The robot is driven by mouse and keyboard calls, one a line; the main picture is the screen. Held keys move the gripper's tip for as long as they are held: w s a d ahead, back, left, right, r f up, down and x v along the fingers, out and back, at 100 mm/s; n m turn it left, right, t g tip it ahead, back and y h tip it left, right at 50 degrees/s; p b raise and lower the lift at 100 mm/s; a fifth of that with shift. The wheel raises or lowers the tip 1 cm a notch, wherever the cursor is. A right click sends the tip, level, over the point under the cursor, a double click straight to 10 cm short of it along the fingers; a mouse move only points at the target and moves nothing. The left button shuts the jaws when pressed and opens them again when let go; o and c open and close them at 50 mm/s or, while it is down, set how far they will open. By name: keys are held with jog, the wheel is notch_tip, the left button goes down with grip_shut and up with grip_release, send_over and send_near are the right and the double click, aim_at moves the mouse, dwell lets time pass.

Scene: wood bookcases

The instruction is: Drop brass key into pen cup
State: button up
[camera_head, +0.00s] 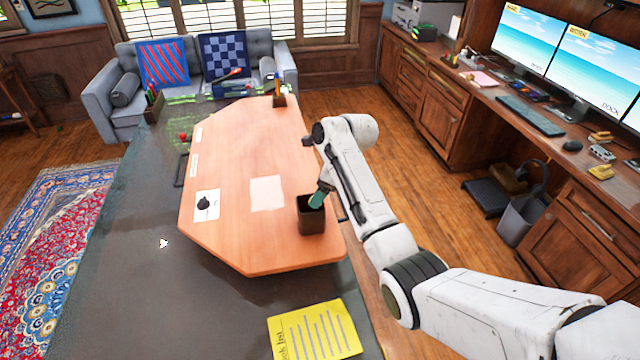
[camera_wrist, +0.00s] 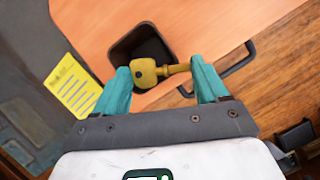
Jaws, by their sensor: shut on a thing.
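The brass key (camera_wrist: 155,72) lies across between the two teal fingertips of my gripper (camera_wrist: 163,75) in the wrist view. My gripper is shut on it. The dark square pen cup (camera_wrist: 128,47) is open at the top and shows just beyond the key in the wrist view. In the head view the pen cup (camera_head: 312,219) stands upright near the front right edge of the orange wooden board. My gripper (camera_head: 317,199) is at the cup's top there, and the key cannot be made out in that view. The cup's inside looks dark and I see nothing in it.
The orange board (camera_head: 230,230) lies on a dark desk (camera_head: 120,250). It bears a pale paper (camera_head: 267,193) and a white card with a black round thing (camera_head: 206,206). A yellow list (camera_head: 315,331) lies in front. A second holder (camera_head: 279,98) stands at the far end.

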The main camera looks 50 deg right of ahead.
jog(key=o, duration=1.1)
jog(key=shift+o, duration=0.2)
jog(key=v, duration=1)
jog(key=shift+s+r+b, duration=0.15)
jog(key=shift+r+b, duration=0.15)
jog(key=shift+r, duration=0.05)
